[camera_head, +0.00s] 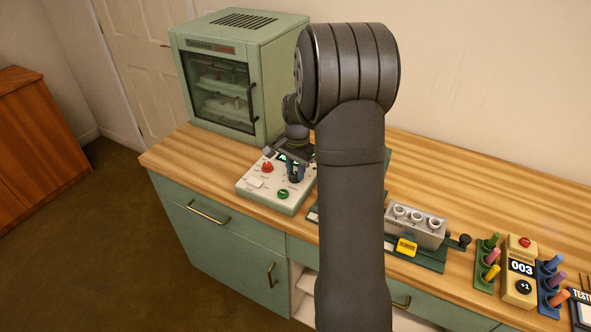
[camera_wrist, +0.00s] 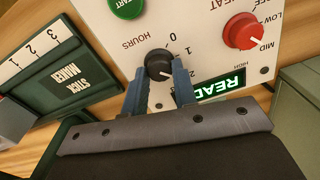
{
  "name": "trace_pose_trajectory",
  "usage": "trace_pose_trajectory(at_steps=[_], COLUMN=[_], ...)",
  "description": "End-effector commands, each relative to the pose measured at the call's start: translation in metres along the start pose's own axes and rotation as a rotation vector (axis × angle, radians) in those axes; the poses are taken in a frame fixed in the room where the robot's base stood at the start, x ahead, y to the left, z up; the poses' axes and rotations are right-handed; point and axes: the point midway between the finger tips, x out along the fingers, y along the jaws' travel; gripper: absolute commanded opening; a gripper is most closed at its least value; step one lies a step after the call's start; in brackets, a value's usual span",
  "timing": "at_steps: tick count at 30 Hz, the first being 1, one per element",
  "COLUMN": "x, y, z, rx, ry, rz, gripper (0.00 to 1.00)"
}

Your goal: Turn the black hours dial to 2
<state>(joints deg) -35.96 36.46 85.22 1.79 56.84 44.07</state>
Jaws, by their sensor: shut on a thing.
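The black hours dial (camera_wrist: 158,64) sits on a white control panel (camera_wrist: 208,45), beside the printed word HOURS and the numbers 0, 1 and 2. Its pale mark appears to point down and right, toward the 2, though the fingers crowd that side. My gripper (camera_wrist: 158,75) has its two blue fingers on either side of the dial and is shut on it. In the head view my gripper (camera_head: 294,176) is over the white control box, and it largely hides the dial.
A red heat knob (camera_wrist: 244,31), a green START button (camera_wrist: 127,5) and a lit READY display (camera_wrist: 222,86) are close to the dial. A green stick maker (camera_wrist: 70,75) stands beside the panel. A green cabinet (camera_head: 268,75) stands behind the control box.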

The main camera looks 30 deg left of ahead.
Motion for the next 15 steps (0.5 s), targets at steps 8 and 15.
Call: trace_pose_trajectory(at_steps=[8, 15], x=[-0.0009, -0.0006], y=[-0.0005, -0.0003], z=[-0.0004, -0.0002], rx=[-0.001, -0.001], ry=[0.001, 0.001], rz=[-0.002, -0.001], gripper=[0.47, 0.47])
